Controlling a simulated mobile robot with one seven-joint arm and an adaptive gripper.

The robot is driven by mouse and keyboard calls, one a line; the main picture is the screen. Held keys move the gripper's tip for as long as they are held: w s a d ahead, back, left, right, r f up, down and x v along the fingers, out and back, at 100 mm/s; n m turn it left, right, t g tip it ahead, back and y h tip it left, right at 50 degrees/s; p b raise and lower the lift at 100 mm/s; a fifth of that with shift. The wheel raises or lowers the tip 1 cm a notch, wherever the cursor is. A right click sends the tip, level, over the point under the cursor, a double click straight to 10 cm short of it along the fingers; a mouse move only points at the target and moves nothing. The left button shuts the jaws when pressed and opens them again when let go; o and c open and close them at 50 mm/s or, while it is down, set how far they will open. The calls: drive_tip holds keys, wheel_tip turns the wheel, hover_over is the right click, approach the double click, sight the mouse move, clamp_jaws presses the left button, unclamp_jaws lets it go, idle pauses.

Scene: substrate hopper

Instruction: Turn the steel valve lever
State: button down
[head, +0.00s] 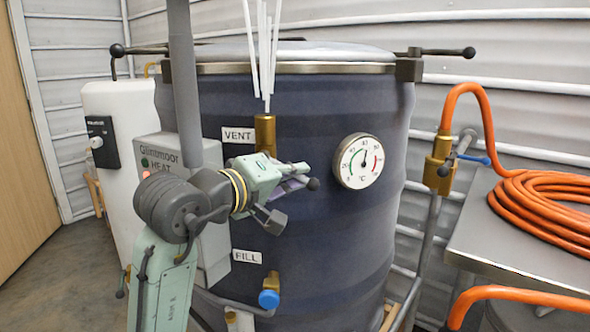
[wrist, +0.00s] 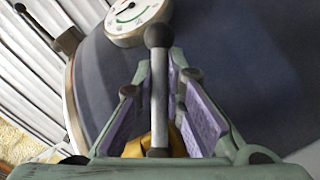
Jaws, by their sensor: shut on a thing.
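The steel valve lever (wrist: 159,90) is a straight grey bar with a dark ball end. In the wrist view it runs up between the purple pads of my gripper (wrist: 160,82). Its brass valve (wrist: 140,145) shows partly behind the lever's base. In the head view my gripper (head: 288,185) is at the drum's front, just below the brass vent valve (head: 265,132), and the lever's ball end (head: 313,184) sticks out to the right past the fingers. My gripper is shut on the lever. The fingers hide most of the lever in the head view.
The dark drum (head: 330,245) fills the middle, with a dial gauge (head: 358,161) right of my gripper. Below are a FILL label (head: 247,256) and a blue-capped valve (head: 269,299). A grey heater box (head: 215,250) stands left; a steel table (head: 480,238) with orange hose (head: 530,205) stands right.

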drive_tip(key=shift+s+d+f, duration=0.1)
drive_tip(key=shift+d+f, duration=0.05)
drive_tip(key=shift+f, duration=0.05)
drive_tip(key=c, duration=1.7)
unclamp_jaws()
drive_tip(key=shift+r, duration=0.15)
drive_tip(key=shift+o, duration=0.2)
